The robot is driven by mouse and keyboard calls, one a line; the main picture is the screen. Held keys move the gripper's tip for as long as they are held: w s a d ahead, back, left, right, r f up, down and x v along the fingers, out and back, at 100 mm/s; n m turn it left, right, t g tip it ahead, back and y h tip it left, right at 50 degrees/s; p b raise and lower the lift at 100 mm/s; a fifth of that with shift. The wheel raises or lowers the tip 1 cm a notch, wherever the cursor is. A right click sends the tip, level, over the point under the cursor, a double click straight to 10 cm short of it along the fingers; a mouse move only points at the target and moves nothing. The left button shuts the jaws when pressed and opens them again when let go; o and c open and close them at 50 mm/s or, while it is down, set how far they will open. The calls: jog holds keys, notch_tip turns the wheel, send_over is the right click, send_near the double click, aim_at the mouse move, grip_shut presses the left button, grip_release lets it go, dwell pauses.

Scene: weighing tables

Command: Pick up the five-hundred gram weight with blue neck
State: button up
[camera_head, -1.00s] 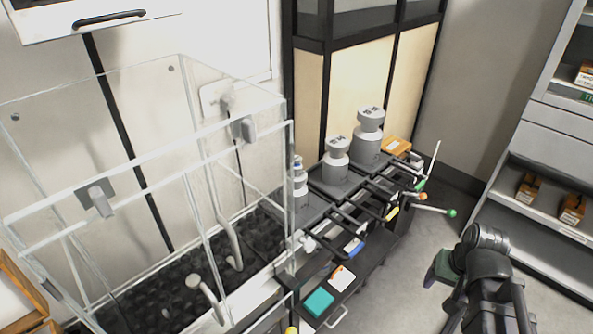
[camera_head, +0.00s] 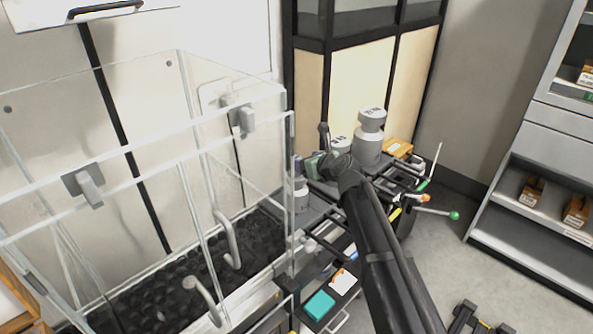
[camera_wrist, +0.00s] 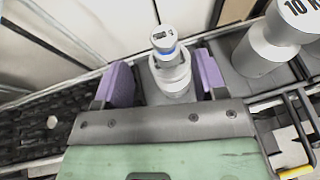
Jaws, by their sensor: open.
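The weight with the blue neck (camera_wrist: 172,72) is a small silver cylinder with a blue ring under its cap, upright in the wrist view. Its cap print is too small to read surely. In the head view the weight (camera_head: 300,192) shows partly, beside the clear case, with my gripper (camera_head: 312,165) over it. In the wrist view my gripper (camera_wrist: 163,80) is open, its two purple pads on either side of the weight. Gaps show between the pads and the weight. The weight's lower part is hidden behind the gripper body.
A larger weight marked 10 K (camera_wrist: 262,50) stands close right of the gripper. A tall weight (camera_head: 369,145) stands farther back. The clear case (camera_head: 190,140) is close on the left. Black bars (camera_head: 325,240) and a teal block (camera_head: 319,304) lie in front.

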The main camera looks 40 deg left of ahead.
aim_at(297, 157)
jog(key=x, duration=0.2)
jog(key=b+x, duration=0.1)
jog(key=x, duration=0.2)
jog(key=b+x, duration=0.1)
jog(key=x, duration=0.1)
jog(key=shift+w+f, duration=0.2)
jog(key=shift+w, duration=0.1)
jog(key=shift+d+r, duration=0.1)
jog(key=shift+r, duration=0.05)
grip_shut()
notch_tip(297, 157, up, 20)
jog(key=p, duration=2)
